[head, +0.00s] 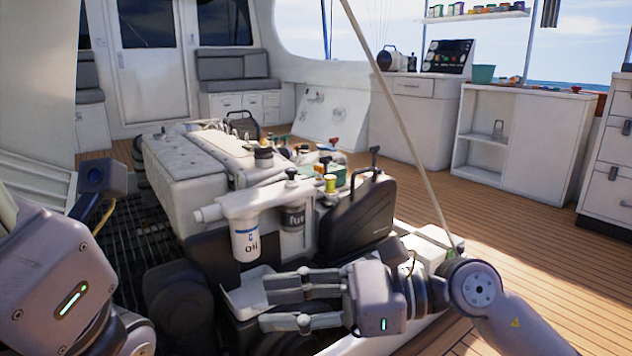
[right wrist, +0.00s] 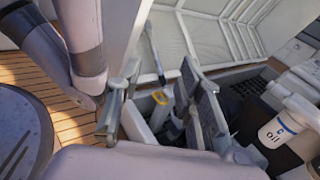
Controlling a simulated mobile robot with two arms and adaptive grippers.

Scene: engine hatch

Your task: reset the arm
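My right gripper (head: 285,305) reaches in from the lower right in the head view, its fingers pointing left in front of the engine. In the right wrist view its two fingers (right wrist: 160,108) stand apart with nothing held between them. The grey housing of my left arm's end (head: 62,290), with a green light, fills the lower left of the head view; its fingers do not show. The engine (head: 190,165) stands in the open hatch, with a white oil filter (head: 245,238) on its near side, behind and above my right gripper.
A black jug-shaped container (head: 360,222) stands just behind my right gripper. A pale pole (head: 400,125) slants down beside my right arm. A white cabinet (head: 520,145) stands at the back right. Wooden deck (head: 530,255) is clear at the right.

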